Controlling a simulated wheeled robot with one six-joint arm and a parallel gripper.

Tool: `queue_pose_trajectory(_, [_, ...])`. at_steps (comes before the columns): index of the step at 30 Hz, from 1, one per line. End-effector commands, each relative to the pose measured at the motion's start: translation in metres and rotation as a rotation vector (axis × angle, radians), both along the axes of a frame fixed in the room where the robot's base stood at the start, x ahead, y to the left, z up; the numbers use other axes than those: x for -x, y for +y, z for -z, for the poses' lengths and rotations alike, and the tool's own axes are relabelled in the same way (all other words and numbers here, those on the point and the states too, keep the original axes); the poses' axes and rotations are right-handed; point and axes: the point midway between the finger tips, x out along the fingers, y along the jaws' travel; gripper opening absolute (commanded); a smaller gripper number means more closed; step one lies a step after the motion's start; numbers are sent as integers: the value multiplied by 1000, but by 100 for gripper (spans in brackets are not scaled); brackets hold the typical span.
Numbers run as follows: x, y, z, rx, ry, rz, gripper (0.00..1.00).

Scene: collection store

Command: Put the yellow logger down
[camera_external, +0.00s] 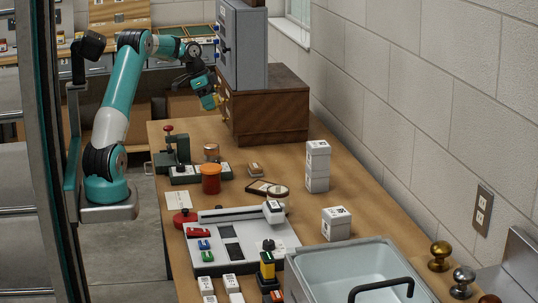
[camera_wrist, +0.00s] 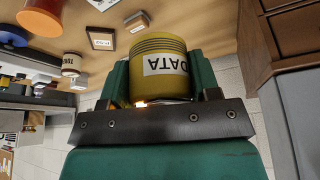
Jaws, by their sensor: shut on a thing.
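The yellow logger (camera_wrist: 161,60) is a ribbed yellow cylinder with a white label reading DATA, which appears upside down in the wrist view. My gripper (camera_wrist: 158,82) is shut on it, with a green finger on each side. In the external view my gripper (camera_external: 212,97) is raised at the far end of the bench, close to the grey cabinet and the wooden box. Only a small bit of yellow shows at its tip there. The logger is clear of the bench top.
The wooden box (camera_external: 268,110) carries the grey cabinet (camera_external: 243,48). On the bench (camera_external: 290,165) stand an orange jar (camera_external: 210,179), a green press (camera_external: 178,152), stacked white boxes (camera_external: 318,165), a control panel (camera_external: 235,243) and a grey basin (camera_external: 352,270). Bare wood shows before the wooden box.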

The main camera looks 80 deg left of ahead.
Motion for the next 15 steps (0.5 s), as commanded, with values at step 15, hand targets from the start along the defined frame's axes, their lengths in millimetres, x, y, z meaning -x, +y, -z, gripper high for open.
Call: queue_pose_trajectory(15, [6, -269, -9, 4, 3, 1544, 30])
